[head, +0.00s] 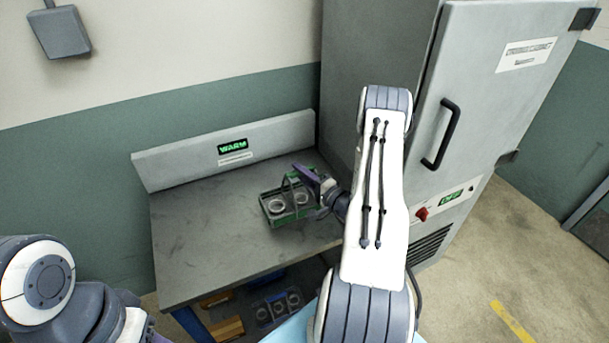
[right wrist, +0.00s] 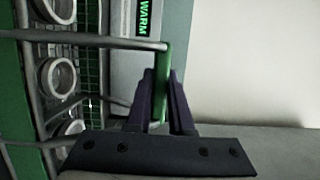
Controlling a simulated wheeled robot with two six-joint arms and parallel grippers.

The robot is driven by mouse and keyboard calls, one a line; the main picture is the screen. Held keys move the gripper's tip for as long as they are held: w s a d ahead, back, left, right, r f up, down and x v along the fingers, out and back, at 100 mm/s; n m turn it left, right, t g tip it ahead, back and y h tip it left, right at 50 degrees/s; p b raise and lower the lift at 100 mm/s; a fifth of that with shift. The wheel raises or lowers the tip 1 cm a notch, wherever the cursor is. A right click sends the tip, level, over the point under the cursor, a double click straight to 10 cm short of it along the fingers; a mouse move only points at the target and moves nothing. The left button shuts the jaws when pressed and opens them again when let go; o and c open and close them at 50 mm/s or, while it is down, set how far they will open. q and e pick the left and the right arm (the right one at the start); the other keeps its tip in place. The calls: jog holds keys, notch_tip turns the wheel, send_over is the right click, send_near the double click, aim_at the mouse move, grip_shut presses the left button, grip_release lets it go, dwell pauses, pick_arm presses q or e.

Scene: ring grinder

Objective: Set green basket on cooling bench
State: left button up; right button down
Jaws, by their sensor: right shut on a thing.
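The green basket (head: 275,208) is on or just above the right part of the grey cooling bench (head: 195,228); I cannot tell whether it touches the top. It holds several pale rings. My right gripper (head: 308,177) is shut on the basket's handle. In the right wrist view the purple fingers of the gripper (right wrist: 160,100) close around the green grip of the handle (right wrist: 166,62), with the basket's wire side and rings (right wrist: 57,76) at the left. My left gripper is out of view; only part of my left arm shows at the lower left.
The bench's back panel has a lit "WARM" sign (head: 233,147). A grey cabinet (head: 490,80) with a black handle stands right of the bench. Under the bench are a blue basket with rings (head: 278,307) and yellow-brown bins (head: 226,328). The bench's left half is clear.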

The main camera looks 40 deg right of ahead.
notch_tip(320, 180, down, 2)
jog(key=shift+d, duration=0.1)
jog(key=shift+f, duration=0.2)
jog(key=c, duration=0.8)
grip_release()
